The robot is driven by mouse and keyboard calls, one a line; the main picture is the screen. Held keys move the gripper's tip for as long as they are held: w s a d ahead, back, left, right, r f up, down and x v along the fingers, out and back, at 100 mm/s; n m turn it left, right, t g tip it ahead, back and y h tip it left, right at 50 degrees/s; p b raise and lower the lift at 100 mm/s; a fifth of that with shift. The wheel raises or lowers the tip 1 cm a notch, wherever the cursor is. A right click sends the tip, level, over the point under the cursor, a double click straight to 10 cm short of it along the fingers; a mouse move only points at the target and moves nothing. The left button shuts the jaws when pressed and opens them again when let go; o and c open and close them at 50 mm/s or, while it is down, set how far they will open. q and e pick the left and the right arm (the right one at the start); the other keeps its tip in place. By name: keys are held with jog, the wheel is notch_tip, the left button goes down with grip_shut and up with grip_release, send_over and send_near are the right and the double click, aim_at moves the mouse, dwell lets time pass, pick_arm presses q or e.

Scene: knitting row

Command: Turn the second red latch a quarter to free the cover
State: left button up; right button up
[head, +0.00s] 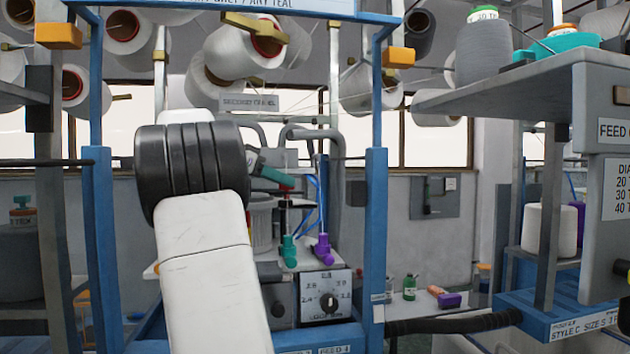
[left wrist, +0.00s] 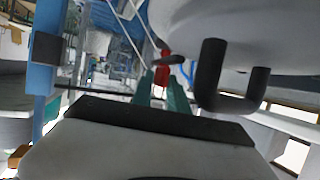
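My left gripper (head: 280,180) shows past the black joint of my left arm in the head view, its teal fingers pointing right and slightly down. A small red latch (head: 287,187) is at its fingertips. In the left wrist view the two teal fingers (left wrist: 161,85) stand a narrow gap apart, with the red latch (left wrist: 163,72) at and between their tips. I cannot tell whether they grip it. A large pale grey curved body (left wrist: 250,30), possibly the cover, fills the upper right there. My arm hides much of the machine. My right gripper is not in view.
A dark handle (left wrist: 225,85) juts out close to the right of the fingers. Blue posts (head: 375,230) flank the machine. A purple fitting (head: 323,248) and a dial panel (head: 326,297) sit below the gripper. A grey shelf (head: 510,90) overhangs at right.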

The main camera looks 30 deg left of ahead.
pick_arm(q)
grip_shut()
jog(key=shift+d+n+y, duration=0.1)
jog(key=shift+n+y, duration=0.2)
jog(key=shift+y, duration=0.1)
jog(key=shift+s+d+n+t+y, duration=0.1)
jog(key=shift+d+n+t+y, duration=0.1)
jog(key=shift+n+t+y, duration=0.5)
jog(key=n+y, duration=0.2)
jog(key=y, duration=0.1)
jog(key=n+y, duration=0.6)
jog(key=y, duration=0.1)
jog(key=shift+d+g, duration=0.3)
jog(key=shift+g, duration=0.1)
jog(key=shift+d+n+g+y, duration=0.2)
jog(key=shift+n+g+y, duration=0.8)
jog(key=shift+n+y, duration=0.6)
jog(key=shift+n, duration=0.4)
